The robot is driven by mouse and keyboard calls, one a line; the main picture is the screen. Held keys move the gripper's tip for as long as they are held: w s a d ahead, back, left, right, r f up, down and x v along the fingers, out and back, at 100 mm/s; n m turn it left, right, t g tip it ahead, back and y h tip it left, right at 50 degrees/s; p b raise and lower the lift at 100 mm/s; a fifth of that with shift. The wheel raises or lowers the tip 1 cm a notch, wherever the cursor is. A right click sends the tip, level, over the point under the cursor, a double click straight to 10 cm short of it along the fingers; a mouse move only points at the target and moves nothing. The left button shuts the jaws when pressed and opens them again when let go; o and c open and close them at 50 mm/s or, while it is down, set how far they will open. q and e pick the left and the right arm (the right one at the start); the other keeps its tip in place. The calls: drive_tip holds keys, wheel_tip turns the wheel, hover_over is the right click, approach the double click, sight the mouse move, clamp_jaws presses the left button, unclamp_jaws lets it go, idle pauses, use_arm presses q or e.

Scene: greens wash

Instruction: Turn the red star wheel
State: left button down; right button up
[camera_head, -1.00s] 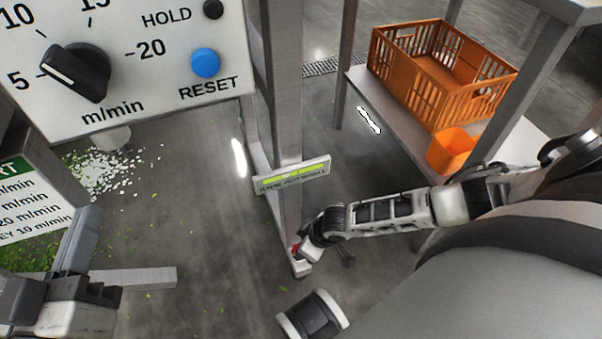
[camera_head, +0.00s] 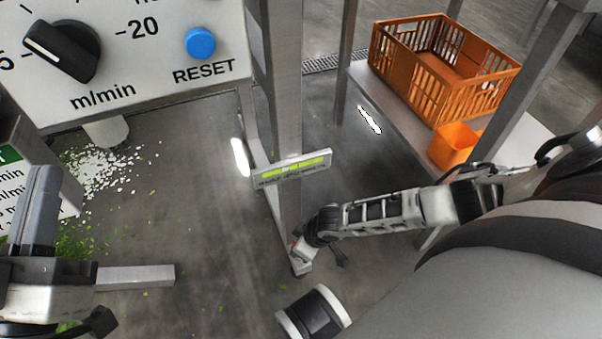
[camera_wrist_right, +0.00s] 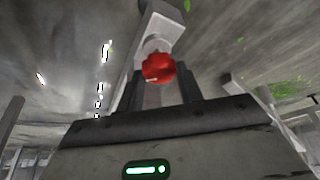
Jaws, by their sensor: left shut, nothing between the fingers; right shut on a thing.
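The red star wheel (camera_wrist_right: 158,68) sits on a grey metal fitting in the right wrist view, between the dark fingers of my right gripper (camera_wrist_right: 160,84). The gripper is shut on it. In the head view only a sliver of red shows by the foot of the grey post, where my right gripper (camera_head: 303,256) reaches; the rest of the wheel is hidden. A small plate with a yellow-green gauge strip (camera_head: 292,168) is on the post above. My left gripper (camera_head: 40,205) is shut and empty at the lower left, fingers pointing up, well away from the wheel.
A control panel (camera_head: 130,60) with a black knob (camera_head: 62,50) and blue reset button (camera_head: 200,43) fills the upper left. An orange crate (camera_head: 405,75) and orange bin (camera_head: 453,146) stand on a shelf at right. A metal bar (camera_head: 135,278) lies near my left gripper. Green scraps litter the floor.

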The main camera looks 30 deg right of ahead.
drive_tip(key=shift+r, duration=0.1)
drive_tip(key=m+p, duration=0.1)
drive_tip(key=p, duration=0.1)
drive_tip(key=m+h+p, duration=0.1)
drive_tip(key=m+p, duration=0.1)
drive_tip(key=shift+s+a+r, duration=0.1)
drive_tip(key=shift+s+a, duration=0.05)
drive_tip(key=shift+a, duration=0.05)
drive_tip(key=m+h+p, duration=0.1)
drive_tip(key=m, duration=0.1)
drive_tip(key=shift+m, duration=0.3)
use_arm(q)
wheel_tip(320, 180, down, 7)
drive_tip(key=s+n+g+y, duration=0.2)
drive_tip(key=n+g+y, duration=0.1)
drive_tip(key=n+g, duration=0.1)
drive_tip(key=shift+s+d+p, duration=0.15)
drive_tip(key=shift+d+p, duration=0.1)
drive_tip(key=shift+p, duration=0.2)
use_arm(e)
drive_tip(key=shift+f+m+h, duration=0.2)
drive_tip(key=shift+m+h, duration=0.3)
drive_tip(key=shift+m, duration=0.5)
use_arm(q)
drive_tip(key=shift+f, duration=0.1)
use_arm(e)
drive_tip(key=o, duration=0.7)
